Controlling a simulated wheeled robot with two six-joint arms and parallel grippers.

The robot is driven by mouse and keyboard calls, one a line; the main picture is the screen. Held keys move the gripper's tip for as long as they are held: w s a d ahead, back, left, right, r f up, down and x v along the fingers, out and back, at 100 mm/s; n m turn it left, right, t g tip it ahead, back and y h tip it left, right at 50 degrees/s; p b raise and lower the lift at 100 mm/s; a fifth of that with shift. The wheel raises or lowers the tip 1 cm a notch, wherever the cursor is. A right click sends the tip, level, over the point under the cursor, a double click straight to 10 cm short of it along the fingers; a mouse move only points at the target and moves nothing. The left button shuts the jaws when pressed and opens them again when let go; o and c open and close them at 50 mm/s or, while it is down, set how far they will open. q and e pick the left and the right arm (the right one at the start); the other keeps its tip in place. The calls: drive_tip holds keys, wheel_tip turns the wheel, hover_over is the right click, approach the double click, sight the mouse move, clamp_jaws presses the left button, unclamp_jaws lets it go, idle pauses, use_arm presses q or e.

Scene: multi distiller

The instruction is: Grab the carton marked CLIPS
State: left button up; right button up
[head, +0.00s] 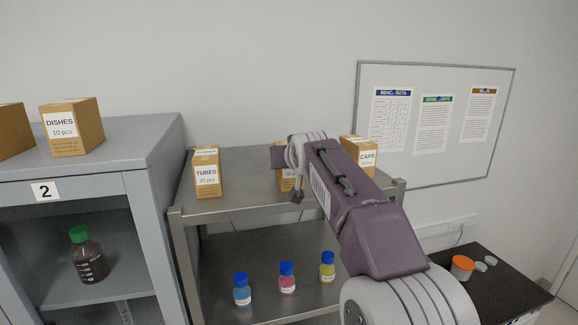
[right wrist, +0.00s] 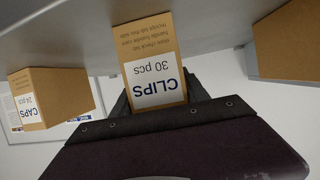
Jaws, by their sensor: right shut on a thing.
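The CLIPS carton (right wrist: 150,55) is a brown box with a white label reading CLIPS, 30 pcs. It appears upside down in the right wrist view, between my gripper's jaws. In the head view the carton (head: 285,182) is on the upper shelf of the metal cart, mostly hidden behind my right arm. My right gripper (right wrist: 158,104) is shut on the CLIPS carton. In the head view, my forearm and wrist cover most of this gripper. My left gripper is not in view.
On the cart's upper shelf (head: 235,205), the TUBES carton (head: 207,175) stands left and the CAPS carton (head: 366,158) right. Small bottles (head: 287,280) stand below. A grey cabinet (head: 150,150) bearing a DISHES carton (head: 88,130) is at the left.

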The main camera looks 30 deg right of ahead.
drive_tip(key=shift+f, duration=0.2)
drive_tip(key=shift+r, duration=0.55)
drive_tip(key=r, duration=0.3)
drive_tip(key=shift+s+d+r+b, duration=0.25)
drive_tip(key=shift+s+b, duration=0.1)
drive_tip(key=shift+b, duration=0.05)
drive_tip(key=s+d+r, duration=0.4)
drive_tip(key=s+r, duration=0.2)
drive_tip(key=s, duration=0.3)
drive_tip(key=shift+s+d+r, duration=0.3)
drive_tip(key=shift+s+d, duration=0.05)
drive_tip(key=shift+f, duration=0.1)
